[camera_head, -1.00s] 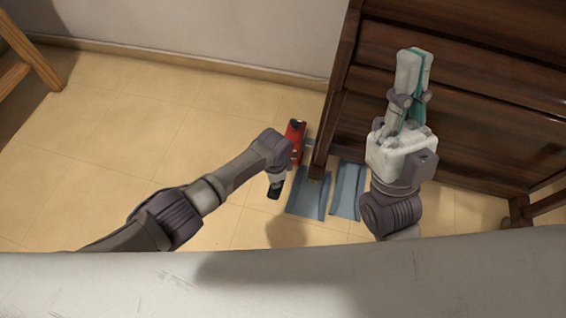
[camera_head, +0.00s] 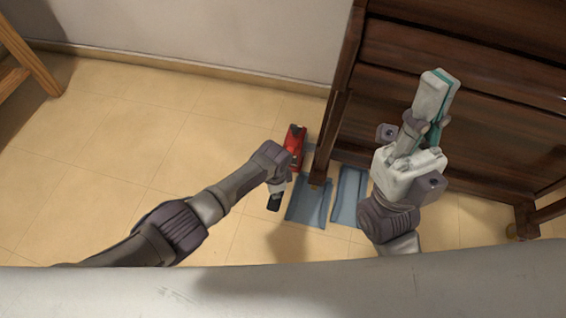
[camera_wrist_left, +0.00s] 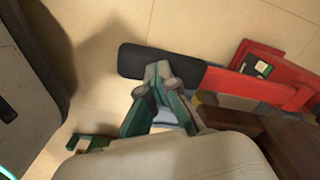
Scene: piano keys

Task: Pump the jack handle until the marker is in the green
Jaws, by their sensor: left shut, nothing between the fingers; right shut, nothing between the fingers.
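The red jack (camera_head: 296,140) stands on the floor beside the dark wooden furniture. Its handle has a black grip (camera_head: 274,202), which points towards me. In the left wrist view the black grip (camera_wrist_left: 130,62) runs left from the red jack body (camera_wrist_left: 290,86). A small dark panel with a pale marking (camera_wrist_left: 258,66) shows on the jack; I cannot tell the marker's position. My left gripper (camera_wrist_left: 160,74) is shut and empty, its tips overlapping the grip in view; contact is unclear. In the head view it (camera_head: 278,184) is over the handle. My right gripper (camera_head: 437,92) is shut and empty before the furniture.
Dark wooden furniture (camera_head: 450,62) fills the back right, with a leg (camera_head: 325,150) close to the jack. Blue-grey plates (camera_head: 307,203) lie on the floor by that leg. The tiled floor (camera_head: 130,130) at left is clear. A wooden stand (camera_head: 30,65) is far left.

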